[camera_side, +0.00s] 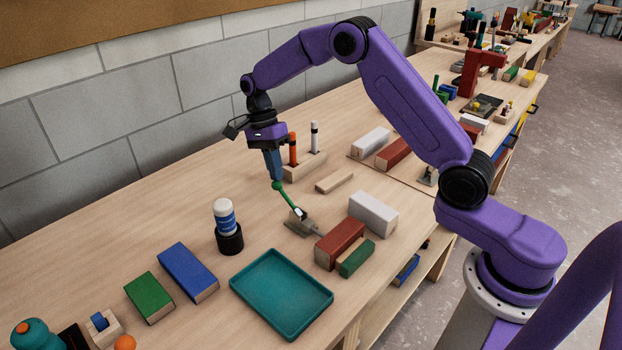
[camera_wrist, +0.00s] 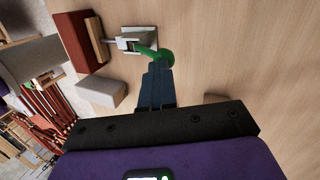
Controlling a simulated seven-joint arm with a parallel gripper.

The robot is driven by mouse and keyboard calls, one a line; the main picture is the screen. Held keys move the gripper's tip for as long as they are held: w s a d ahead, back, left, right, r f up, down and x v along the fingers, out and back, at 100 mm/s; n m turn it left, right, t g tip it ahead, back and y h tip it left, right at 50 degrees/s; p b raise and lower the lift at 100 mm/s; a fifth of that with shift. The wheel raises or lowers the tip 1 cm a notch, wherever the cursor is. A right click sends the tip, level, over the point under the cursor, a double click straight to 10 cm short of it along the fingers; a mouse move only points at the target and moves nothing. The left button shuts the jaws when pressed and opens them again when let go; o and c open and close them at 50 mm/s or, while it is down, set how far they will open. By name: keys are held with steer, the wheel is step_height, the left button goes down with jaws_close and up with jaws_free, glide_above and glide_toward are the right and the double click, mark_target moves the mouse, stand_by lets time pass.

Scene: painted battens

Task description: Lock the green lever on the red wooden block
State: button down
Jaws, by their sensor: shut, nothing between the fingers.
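The green lever (camera_side: 287,198) belongs to a grey metal clamp (camera_side: 299,226) on the bench. In the side view it slants up and left from the clamp, away from the red wooden block (camera_side: 338,244), and ends in a round knob. The clamp's rod points at the block. My gripper (camera_side: 277,177) is shut and empty, pointing down with its blue fingertips at the knob. In the wrist view, the fingertips (camera_wrist: 158,67) are right by the green knob (camera_wrist: 164,57); I cannot tell if they touch. The clamp (camera_wrist: 132,38) and red block (camera_wrist: 76,42) also show there.
A white block (camera_side: 373,213) stands behind.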

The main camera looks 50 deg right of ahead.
steer(key=shift+s+d+r, duration=0.15)
steer(key=shift+s+r, duration=0.05)
steer(key=shift+r, duration=0.3)
steer(key=w+v, duration=0.1)
steer(key=v, duration=1)
steer(key=shift+w+d, duration=0.15)
steer(key=shift+r, duration=0.1)
stand_by(0.3)
